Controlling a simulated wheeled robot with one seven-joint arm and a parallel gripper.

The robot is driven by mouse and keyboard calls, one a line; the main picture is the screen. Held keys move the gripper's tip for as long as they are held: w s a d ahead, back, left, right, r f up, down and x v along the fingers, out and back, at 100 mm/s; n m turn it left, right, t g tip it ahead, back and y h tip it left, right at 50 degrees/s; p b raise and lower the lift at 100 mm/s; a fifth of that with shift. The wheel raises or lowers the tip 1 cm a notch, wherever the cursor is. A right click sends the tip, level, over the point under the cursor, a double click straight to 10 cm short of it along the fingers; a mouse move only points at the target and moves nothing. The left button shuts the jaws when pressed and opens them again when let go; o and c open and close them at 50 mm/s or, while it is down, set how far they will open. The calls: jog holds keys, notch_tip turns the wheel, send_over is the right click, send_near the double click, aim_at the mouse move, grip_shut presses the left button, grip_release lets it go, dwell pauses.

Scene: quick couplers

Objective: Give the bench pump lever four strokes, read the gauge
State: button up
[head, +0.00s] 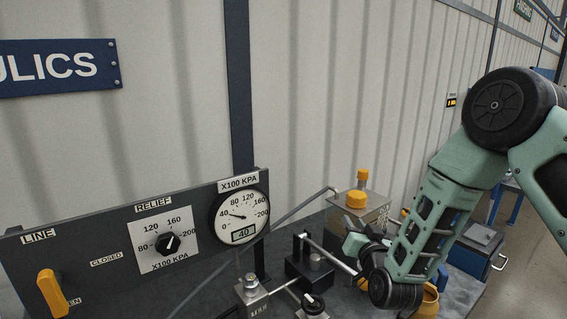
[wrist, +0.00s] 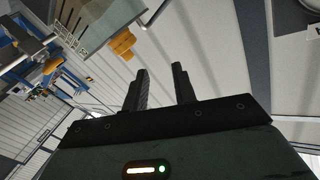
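The round gauge (head: 240,216) on the panel is marked X100 KPA; its needle points near 40 and its small display reads 40. The bench pump (head: 310,268) is a dark block on the bench to the right of the gauge, with a thin grey bar that looks like its lever (head: 338,262) slanting down to the right. My gripper (head: 355,243) is just beyond the bar's right end, partly hidden by my arm; I cannot tell whether they touch. In the wrist view my gripper's fingers (wrist: 160,88) are apart with nothing between them.
The dark panel (head: 105,215) carries a yellow LINE handle (head: 52,293) and a RELIEF knob (head: 168,243). Fittings (head: 252,295) crowd the bench front. A corrugated wall is behind.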

jog(key=s+b, duration=0.2)
jog(key=s, duration=0.5)
jog(key=shift+d, duration=0.4)
jog(key=shift+a, duration=0.1)
